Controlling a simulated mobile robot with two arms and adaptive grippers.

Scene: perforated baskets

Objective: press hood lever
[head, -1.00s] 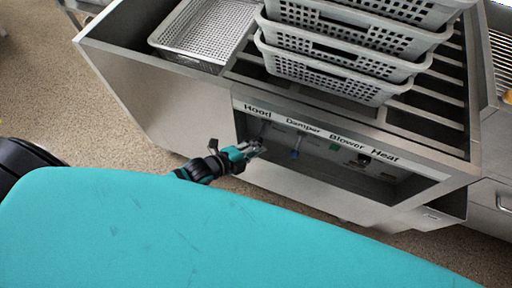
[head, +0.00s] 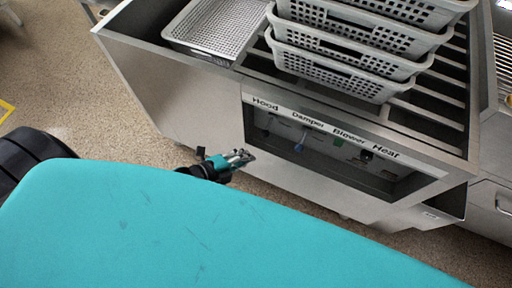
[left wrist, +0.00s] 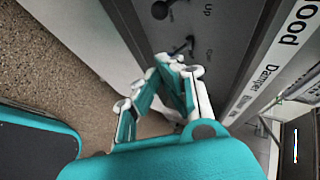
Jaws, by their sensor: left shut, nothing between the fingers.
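The control panel (head: 330,150) is a recessed box in the front of a steel station, labelled Hood, Damper, Blower and Heat. In the left wrist view, a black lever (left wrist: 180,47) stands out from the panel near an "Up" mark, with a black knob (left wrist: 160,11) above it. I cannot tell which is the hood lever. My left gripper (head: 247,156) is shut and empty, just outside the lower left corner of the recess, below the Hood label. Its fingertips (left wrist: 174,63) appear just below the black lever; contact is unclear. My right gripper is out of view.
Stacked grey perforated baskets (head: 335,65) and a metal perforated tray (head: 213,28) rest on top of the station. Speckled floor (head: 90,95) is open to the left.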

